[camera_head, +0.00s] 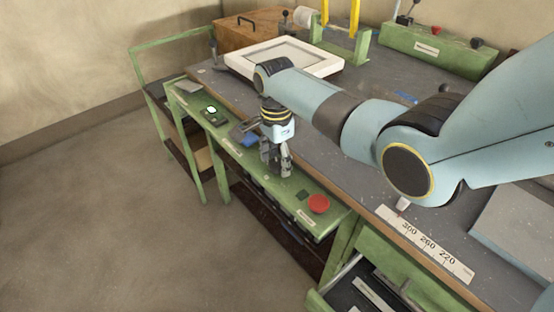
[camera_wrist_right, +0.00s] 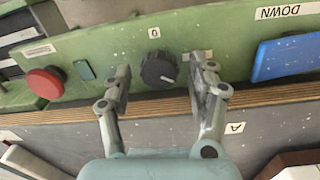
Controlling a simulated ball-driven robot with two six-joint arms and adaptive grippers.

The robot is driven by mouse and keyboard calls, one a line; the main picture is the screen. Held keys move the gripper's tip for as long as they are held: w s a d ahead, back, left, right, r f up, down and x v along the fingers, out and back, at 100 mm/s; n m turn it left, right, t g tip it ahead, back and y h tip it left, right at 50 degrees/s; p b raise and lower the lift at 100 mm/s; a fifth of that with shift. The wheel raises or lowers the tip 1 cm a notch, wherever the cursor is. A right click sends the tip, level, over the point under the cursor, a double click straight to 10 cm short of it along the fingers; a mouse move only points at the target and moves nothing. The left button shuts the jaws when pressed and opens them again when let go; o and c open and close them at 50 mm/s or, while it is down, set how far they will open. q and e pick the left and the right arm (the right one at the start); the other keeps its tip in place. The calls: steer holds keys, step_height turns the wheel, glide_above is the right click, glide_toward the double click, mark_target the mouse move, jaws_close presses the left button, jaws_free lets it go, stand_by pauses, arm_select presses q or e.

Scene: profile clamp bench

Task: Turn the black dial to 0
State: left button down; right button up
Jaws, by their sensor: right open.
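The black dial (camera_wrist_right: 158,69) is on the green panel in the right wrist view. Its white mark points to the lower right of that picture, away from the 0 label (camera_wrist_right: 154,32) above the dial. My right gripper (camera_wrist_right: 160,82) is open, with one finger on each side of the dial; I cannot tell whether either touches it. In the head view the right gripper (camera_head: 276,170) points down over the green front panel (camera_head: 230,150), and the dial is not discernible there. My left gripper is in neither view.
A red button (camera_head: 318,204) and a blue DOWN plate (camera_wrist_right: 287,57) flank the dial. A small dark green square (camera_wrist_right: 85,70) lies near the red button. The bench top (camera_head: 350,190) runs behind the panel, with a white frame (camera_head: 325,67) on it. An open drawer (camera_head: 350,290) is below.

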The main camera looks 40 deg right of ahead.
steer(key=shift+c, duration=0.4)
steer(key=c, duration=1.1)
steer(key=shift+o, duration=0.2)
